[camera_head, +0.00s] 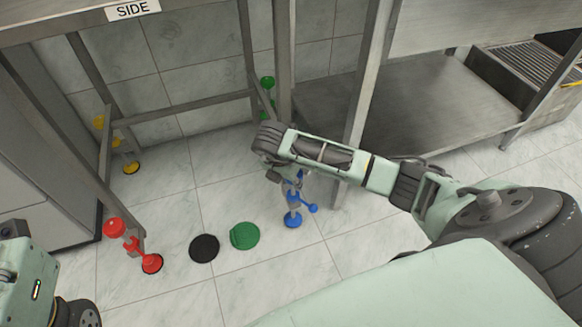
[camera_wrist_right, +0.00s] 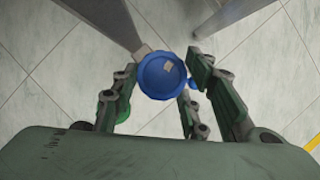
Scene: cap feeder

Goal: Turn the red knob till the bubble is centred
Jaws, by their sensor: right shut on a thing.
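The red knob (camera_head: 113,228) sits low on a table leg at the left, above a red foot (camera_head: 152,263) on the floor; nothing touches it. My right gripper (camera_head: 288,176) is down at another leg, above a blue foot (camera_head: 292,220). My arm hides most of that knob in the head view. No level or bubble shows in either view. My left gripper is out of view; only part of my left arm shows.
A black disc (camera_head: 204,248) and a green disc (camera_head: 245,235) lie on the tiled floor between the red and blue feet. Yellow (camera_head: 131,168) and green (camera_head: 267,82) leg parts stand farther back. A metal shelf (camera_head: 440,105) is at the right.

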